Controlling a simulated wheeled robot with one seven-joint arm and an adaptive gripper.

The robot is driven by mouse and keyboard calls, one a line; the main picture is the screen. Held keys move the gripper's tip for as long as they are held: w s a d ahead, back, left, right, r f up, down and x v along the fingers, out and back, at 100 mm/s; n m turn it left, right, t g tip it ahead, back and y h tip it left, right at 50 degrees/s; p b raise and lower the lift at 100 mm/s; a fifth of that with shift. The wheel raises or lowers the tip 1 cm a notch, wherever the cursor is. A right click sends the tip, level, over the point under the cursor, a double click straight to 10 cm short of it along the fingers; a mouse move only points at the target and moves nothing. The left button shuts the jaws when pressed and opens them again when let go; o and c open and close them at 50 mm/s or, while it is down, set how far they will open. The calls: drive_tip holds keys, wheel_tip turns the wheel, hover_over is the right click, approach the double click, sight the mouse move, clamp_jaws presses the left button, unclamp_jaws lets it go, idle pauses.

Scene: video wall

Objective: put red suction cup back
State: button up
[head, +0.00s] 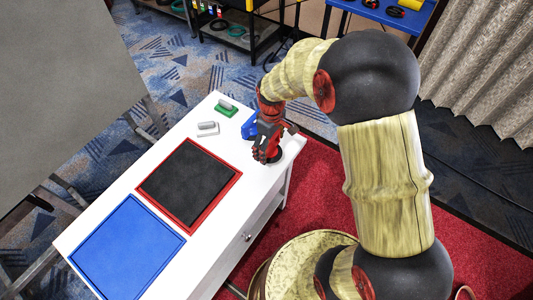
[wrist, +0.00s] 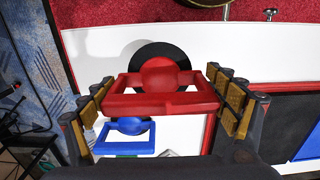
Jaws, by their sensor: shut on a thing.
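The red suction cup (wrist: 160,103) has a rectangular red handle and a round black pad, seen in the wrist view. My gripper (wrist: 160,98) is shut on its handle, one finger at each end. In the head view my gripper (head: 268,150) is over the far right part of the white table, and the cup is largely hidden by it. I cannot tell whether the pad touches the tabletop. A blue suction cup (head: 249,128) is just beyond it, also in the wrist view (wrist: 126,127). A green one (head: 227,109) and a white one (head: 208,129) are farther back.
The white table (head: 228,196) carries a black panel with a red frame (head: 189,184) and a blue panel (head: 128,248). A grey board (head: 65,80) stands at the left. A metal drawer knob (head: 248,237) sticks out of the table's front. Pleated curtain hangs at the right.

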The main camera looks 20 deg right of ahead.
sight(267, 151)
drive_tip(key=shift+w+a+f+b, duration=0.2)
drive_tip(key=shift+w+f, duration=0.2)
drive_tip(key=shift+f, duration=0.2)
drive_tip(key=shift+w+a+f+b, duration=0.2)
drive_tip(key=shift+w+f, duration=0.2)
drive_tip(key=shift+f, duration=0.15)
drive_tip(key=shift+f+b, duration=0.35)
drive_tip(key=shift+f, duration=1.15)
drive_tip(key=shift+f, duration=0.15)
drive_tip(key=o, duration=1.9)
drive_tip(key=shift+o, duration=0.3)
